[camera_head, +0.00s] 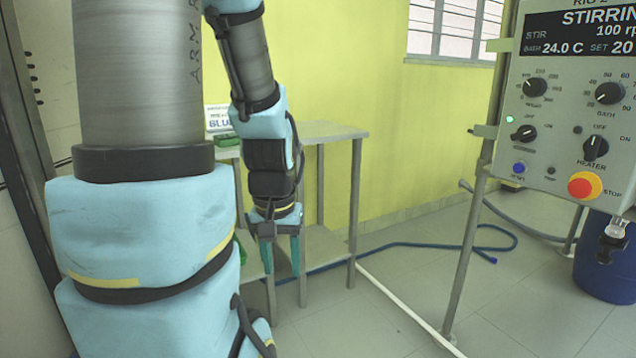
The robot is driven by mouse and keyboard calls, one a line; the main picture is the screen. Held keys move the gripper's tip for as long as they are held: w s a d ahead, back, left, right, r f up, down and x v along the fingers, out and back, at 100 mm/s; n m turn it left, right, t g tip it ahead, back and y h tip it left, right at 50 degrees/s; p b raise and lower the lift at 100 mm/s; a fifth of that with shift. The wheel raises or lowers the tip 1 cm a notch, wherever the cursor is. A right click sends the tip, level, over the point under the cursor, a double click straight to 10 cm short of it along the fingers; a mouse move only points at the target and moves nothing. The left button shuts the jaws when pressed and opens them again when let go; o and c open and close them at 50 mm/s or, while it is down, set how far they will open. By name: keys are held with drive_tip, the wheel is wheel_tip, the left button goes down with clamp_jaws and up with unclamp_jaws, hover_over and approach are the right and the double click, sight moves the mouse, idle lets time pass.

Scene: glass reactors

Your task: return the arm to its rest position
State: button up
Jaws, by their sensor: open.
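My arm fills the left of the head view, with light blue joint covers and grey links. Its forearm hangs down near the middle. My gripper (281,258) points downward at the end of it, with two teal fingers apart and nothing between them. It hangs in front of a grey metal side table (340,132) and looks clear of it, though the exact gap cannot be told. My arm hides the left part of that table.
A control panel (560,120) with knobs and a red stop button (585,185) stands on a metal post (470,220) at right. A blue barrel (605,262) is below it. A blue hose (420,245) and white pipe (400,305) lie on the floor. A sign (217,118) stands behind my arm.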

wheel_tip(320, 180, up, 24)
drive_tip(key=p, duration=2.2)
drive_tip(key=shift+d, duration=0.1)
